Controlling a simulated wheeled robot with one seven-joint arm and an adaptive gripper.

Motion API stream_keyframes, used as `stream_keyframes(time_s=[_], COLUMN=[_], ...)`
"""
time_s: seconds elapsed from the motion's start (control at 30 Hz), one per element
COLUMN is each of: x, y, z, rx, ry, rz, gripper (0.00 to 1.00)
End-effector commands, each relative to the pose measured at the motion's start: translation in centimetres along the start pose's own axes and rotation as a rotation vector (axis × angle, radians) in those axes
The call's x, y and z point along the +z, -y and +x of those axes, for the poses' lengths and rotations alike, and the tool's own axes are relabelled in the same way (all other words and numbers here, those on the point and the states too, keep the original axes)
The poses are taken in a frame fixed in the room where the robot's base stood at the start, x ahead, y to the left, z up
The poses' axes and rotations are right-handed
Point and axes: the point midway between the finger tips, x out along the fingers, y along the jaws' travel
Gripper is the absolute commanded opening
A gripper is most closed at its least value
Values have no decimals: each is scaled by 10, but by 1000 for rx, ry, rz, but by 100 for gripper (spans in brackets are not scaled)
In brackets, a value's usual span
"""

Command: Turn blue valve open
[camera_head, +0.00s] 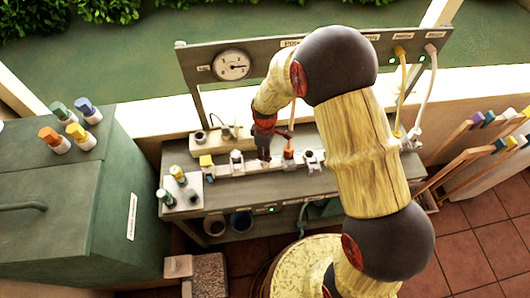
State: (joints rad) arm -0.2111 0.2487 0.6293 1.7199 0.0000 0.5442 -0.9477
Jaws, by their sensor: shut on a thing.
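A row of small valves sits on a pale strip (225,171) along the bench. A yellow-topped fitting (206,162), a pale fitting (237,158), an orange-topped one (289,154) and another pale one (312,158) show in it. My gripper (263,155) points down into this row, between the pale fitting and the orange one. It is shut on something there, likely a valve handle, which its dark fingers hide. I cannot make out any blue on the valves, so the blue valve and its angle cannot be told.
A round gauge (231,65) is on the back panel (265,59). Yellow and white hoses hang at its right end. A green cabinet (70,195) with colour-capped bottles stands left. A small plate (183,190) with bottles lies at the bench's left. Wooden racks stand right.

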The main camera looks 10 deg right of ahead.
Motion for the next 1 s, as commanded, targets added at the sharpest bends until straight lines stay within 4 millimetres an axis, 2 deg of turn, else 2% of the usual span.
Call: stream_keyframes(time_s=[0.2, 0.5, 1.0], x=[0, 0, 0], y=[0, 0, -1], z=[0, 0, 0], rx=[0, 1, 2], ry=[0, 0, 0], rz=[-182, -356, -433], gripper=[0, 0, 0])
